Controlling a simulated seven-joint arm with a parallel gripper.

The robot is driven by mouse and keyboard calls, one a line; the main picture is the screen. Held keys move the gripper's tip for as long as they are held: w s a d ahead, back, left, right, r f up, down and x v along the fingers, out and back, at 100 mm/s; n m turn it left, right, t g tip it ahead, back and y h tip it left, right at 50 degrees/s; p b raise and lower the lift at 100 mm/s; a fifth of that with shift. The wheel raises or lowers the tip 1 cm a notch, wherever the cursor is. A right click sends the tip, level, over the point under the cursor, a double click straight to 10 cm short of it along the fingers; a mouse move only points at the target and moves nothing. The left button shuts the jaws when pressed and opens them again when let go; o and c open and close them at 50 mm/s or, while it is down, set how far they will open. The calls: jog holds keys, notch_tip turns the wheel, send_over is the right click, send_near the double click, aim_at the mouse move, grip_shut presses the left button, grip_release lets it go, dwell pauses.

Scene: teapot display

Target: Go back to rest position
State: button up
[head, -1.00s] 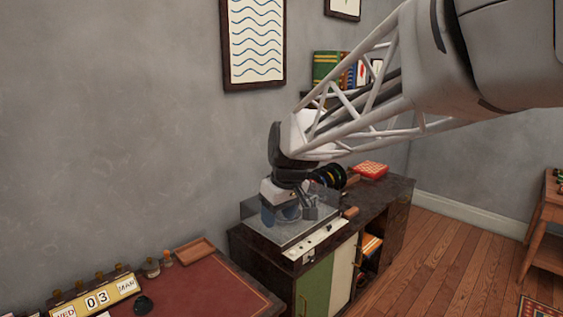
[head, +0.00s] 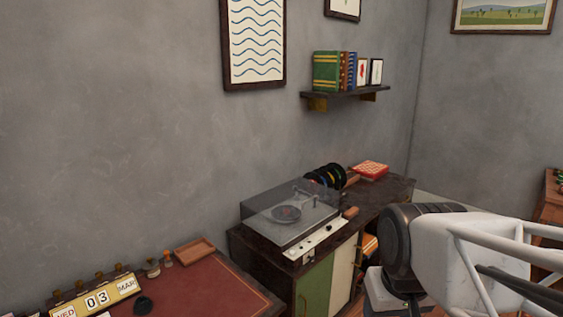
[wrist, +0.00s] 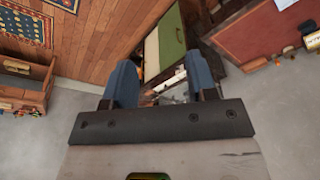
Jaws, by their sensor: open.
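My gripper (wrist: 159,84) shows in the wrist view with its two blue fingers wide apart and nothing between them. In the head view my arm is at the lower right, in front of the cabinet's right end, and the fingers are out of the picture below. A record player (head: 290,218) with a clear lid stands on the dark cabinet (head: 384,190), to the left of my arm. No object is held.
A red-topped desk (head: 215,283) with a date block (head: 97,298) is at the lower left. A wall shelf (head: 345,93) holds books. A wooden side table (wrist: 27,86) stands at the left of the wrist view. Open floor lies around.

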jog(key=shift+s+d+f+m, duration=0.15)
jog(key=shift+s+d+f, duration=0.05)
jog(key=shift+s, duration=0.3)
jog(key=shift+s+d+f+m, duration=0.1)
jog(key=shift+s+d+f, duration=0.15)
jog(key=shift+s, duration=0.25)
jog(key=shift+s+d+f+m, duration=0.15)
jog(key=shift+s+f, duration=0.05)
jog(key=shift+s, duration=0.3)
dwell(1.3)
